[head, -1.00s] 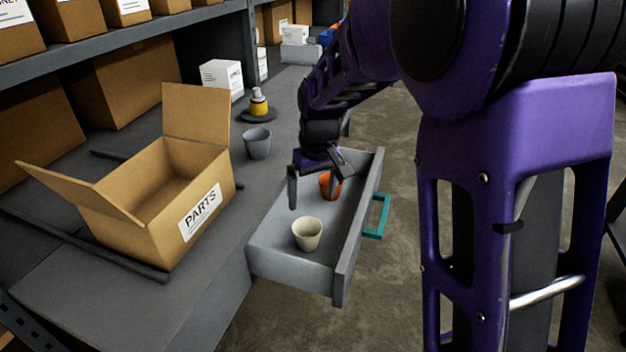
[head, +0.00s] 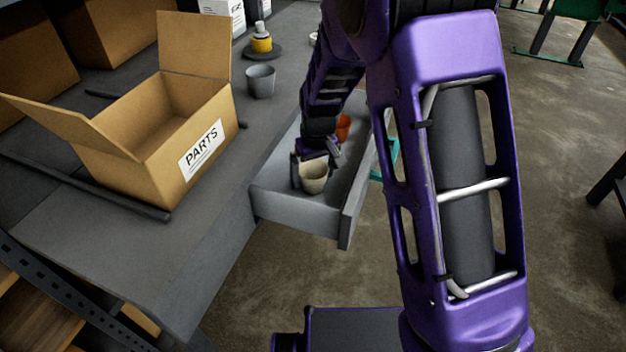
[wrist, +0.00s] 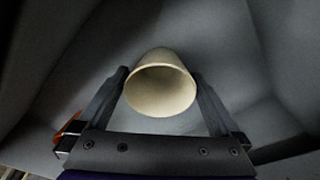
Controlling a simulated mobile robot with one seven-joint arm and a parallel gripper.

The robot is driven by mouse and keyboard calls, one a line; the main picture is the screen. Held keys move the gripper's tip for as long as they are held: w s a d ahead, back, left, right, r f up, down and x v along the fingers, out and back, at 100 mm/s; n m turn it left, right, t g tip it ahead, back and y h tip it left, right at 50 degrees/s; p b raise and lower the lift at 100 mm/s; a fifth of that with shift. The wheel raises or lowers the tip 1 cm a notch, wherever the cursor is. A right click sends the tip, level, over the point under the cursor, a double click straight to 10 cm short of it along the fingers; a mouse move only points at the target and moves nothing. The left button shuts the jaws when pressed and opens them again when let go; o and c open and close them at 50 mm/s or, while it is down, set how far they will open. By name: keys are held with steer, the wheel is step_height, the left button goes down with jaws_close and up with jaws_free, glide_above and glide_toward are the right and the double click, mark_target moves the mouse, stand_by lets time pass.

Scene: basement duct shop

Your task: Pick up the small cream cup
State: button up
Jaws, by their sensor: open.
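The small cream cup (head: 314,180) stands in the open grey drawer (head: 293,212), near its front left part. In the wrist view the cup (wrist: 160,84) shows its round mouth between the two fingers. My gripper (head: 312,172) is down in the drawer at the cup, with one finger on each side of it. In the wrist view my gripper (wrist: 161,85) is open, with its fingertips close beside the cup's walls. I cannot tell whether they touch it. The far side of the cup is partly hidden by the gripper in the head view.
An orange cup (head: 343,127) is in the drawer behind my gripper. On the grey bench stand an open PARTS box (head: 165,140), a grey cup (head: 261,82) and a yellow-and-black object (head: 262,40). Drawer walls surround the gripper closely.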

steer(key=shift+r, duration=0.1)
steer(key=c, duration=1.1)
